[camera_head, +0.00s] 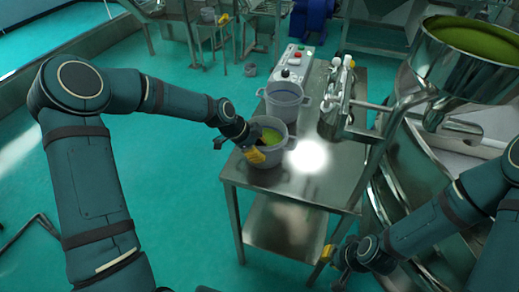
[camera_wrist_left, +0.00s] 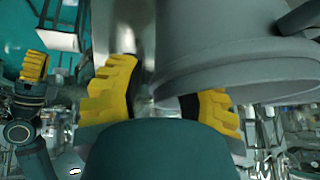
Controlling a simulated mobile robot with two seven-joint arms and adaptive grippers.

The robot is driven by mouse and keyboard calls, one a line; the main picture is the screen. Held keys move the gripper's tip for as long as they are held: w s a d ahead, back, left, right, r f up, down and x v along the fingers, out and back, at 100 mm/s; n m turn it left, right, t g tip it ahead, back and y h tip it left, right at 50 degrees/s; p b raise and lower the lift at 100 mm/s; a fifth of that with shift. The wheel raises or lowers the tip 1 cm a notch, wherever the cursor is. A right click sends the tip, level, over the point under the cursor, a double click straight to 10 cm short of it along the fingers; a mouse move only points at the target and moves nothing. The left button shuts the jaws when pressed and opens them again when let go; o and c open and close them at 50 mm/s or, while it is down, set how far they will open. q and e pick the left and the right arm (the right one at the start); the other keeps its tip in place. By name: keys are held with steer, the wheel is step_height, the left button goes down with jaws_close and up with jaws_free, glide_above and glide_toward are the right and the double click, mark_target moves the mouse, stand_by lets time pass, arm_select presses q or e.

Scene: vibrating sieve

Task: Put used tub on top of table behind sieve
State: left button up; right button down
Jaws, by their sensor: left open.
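A grey tub (camera_head: 270,156) with green material inside stands upright on the metal table, near its left edge. A second, lighter grey tub (camera_head: 284,103) stands just behind it. My left gripper (camera_head: 256,148) is at the near-left rim of the front tub, with a yellow fingertip against or close to its outer wall. In the left wrist view the yellow fingers (camera_wrist_left: 160,98) are apart, and the grey tub (camera_wrist_left: 235,50) fills the upper right, partly covering one finger. I cannot tell whether they touch. My right gripper (camera_head: 335,254) is low, by the table's front-right leg; its jaw opening is unclear.
The metal table (camera_head: 300,190) has a lower shelf and a bare front right area. A control box (camera_head: 294,62) and a metal fixture (camera_head: 337,100) are at its back. The large metal sieve (camera_head: 465,70), with green material on top, stands to the right. Open floor lies left.

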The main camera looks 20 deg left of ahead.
arm_select(q)
steer(key=v, duration=1.2)
